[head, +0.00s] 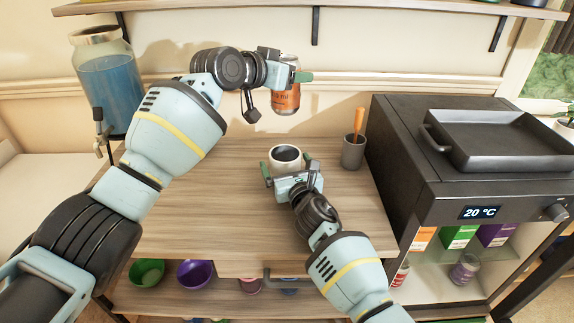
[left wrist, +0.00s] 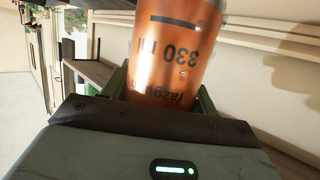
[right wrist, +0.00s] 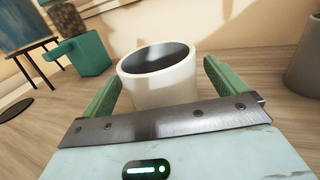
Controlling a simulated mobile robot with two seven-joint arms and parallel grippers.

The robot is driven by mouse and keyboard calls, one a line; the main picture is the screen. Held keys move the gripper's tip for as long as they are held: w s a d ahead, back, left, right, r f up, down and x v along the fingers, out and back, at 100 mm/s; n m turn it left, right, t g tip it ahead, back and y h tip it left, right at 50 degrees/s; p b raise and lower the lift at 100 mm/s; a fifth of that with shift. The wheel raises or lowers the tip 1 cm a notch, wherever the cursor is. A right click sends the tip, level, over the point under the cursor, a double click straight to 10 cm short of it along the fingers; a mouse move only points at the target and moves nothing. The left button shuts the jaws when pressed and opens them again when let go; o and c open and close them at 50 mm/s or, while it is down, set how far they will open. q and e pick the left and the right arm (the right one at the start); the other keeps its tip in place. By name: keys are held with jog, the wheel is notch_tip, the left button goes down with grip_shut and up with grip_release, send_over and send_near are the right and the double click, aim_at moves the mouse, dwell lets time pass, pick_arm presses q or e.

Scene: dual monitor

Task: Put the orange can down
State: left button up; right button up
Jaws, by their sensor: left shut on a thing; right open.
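The orange can (head: 286,97) is in my left gripper (head: 290,76), high above the back of the wooden table (head: 220,215). In the left wrist view the can (left wrist: 172,52) sits between the green fingers, with its printed text upside down in that picture. My right gripper (head: 291,174) is open at a white mug (head: 286,157) with a dark inside. In the right wrist view the mug (right wrist: 160,80) stands upright between the spread fingers; I cannot tell whether they touch it.
A grey cup (head: 353,152) with an orange-handled tool stands right of the mug. A black oven (head: 450,180) bounds the table on the right. A jar of blue liquid (head: 108,90) stands at back left. Bowls sit on a lower shelf. The table's left middle is clear.

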aim_at(289, 112)
pick_arm(q)
jog(key=shift+r, duration=0.1)
pick_arm(e)
jog(key=c, duration=1.3)
pick_arm(q)
jog(key=shift+n+t+y, duration=0.4)
jog(key=shift+y, duration=0.1)
notch_tip(289, 112, down, 10)
jog(key=shift+a+r, duration=0.1)
jog(key=shift+r, duration=0.05)
pick_arm(e)
jog(key=shift+o, duration=0.2)
pick_arm(q)
notch_tip(289, 112, down, 6)
